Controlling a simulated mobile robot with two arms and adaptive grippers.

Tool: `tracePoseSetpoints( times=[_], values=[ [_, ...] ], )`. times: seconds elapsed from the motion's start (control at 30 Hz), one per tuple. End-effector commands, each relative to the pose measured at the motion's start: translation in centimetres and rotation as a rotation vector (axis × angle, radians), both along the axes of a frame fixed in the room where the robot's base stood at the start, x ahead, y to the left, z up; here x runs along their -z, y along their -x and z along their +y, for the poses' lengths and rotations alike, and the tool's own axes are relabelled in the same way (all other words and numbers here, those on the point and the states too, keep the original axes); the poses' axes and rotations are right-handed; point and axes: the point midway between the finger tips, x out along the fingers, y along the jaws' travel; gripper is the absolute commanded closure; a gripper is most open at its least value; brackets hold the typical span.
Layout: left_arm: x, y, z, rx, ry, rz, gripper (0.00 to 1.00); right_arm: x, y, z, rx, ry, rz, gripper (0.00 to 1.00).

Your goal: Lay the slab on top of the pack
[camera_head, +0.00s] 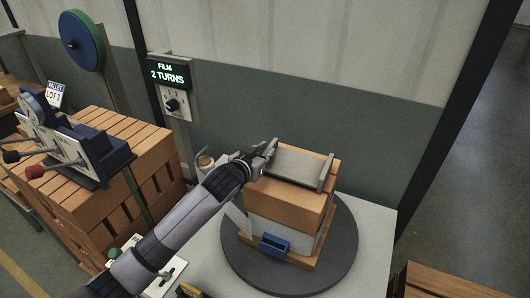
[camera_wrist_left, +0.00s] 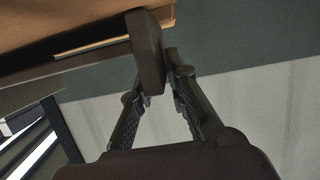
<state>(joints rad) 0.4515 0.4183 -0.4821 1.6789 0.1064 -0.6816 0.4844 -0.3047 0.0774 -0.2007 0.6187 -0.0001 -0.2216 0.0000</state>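The pack (camera_head: 285,197) is a block of orange-brown and pale layers on a dark round turntable (camera_head: 342,257). The grey slab (camera_head: 298,163), with a raised bar at each end, is over the pack's top; I cannot tell whether it rests fully on it. My left gripper (camera_head: 268,152) is at the slab's left end. In the left wrist view my left gripper's fingertips (camera_wrist_left: 153,82) close around the slab's dark end bar (camera_wrist_left: 150,50), and the pack (camera_wrist_left: 60,22) shows at upper left. My right gripper is not in view.
A blue bracket (camera_head: 275,245) is at the pack's front. A film control box (camera_head: 172,90) reading "2 TURNS" is on a post behind. Wooden crates (camera_head: 110,160) with a lever panel (camera_head: 65,150) stand at left. The pale table (camera_head: 375,225) is clear at right.

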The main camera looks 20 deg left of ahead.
Motion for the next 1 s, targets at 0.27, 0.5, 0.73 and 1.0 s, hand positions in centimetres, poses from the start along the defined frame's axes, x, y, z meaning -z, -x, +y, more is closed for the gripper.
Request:
tracePoseSetpoints(
  times=[0.27,0.5,0.73,1.0],
  values=[
    [-0.1,0.0,0.0,0.0,0.0,-0.001,0.69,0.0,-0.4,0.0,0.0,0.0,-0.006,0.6],
    [-0.1,0.1,0.0,0.0,0.0,-0.001,0.69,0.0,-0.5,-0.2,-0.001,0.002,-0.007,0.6],
    [-0.5,2.2,0.5,0.001,0.0,0.0,0.69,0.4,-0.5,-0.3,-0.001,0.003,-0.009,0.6],
    [-2.1,7.3,1.5,0.001,-0.002,-0.001,0.69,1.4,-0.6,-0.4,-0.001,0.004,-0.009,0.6]
  ],
)
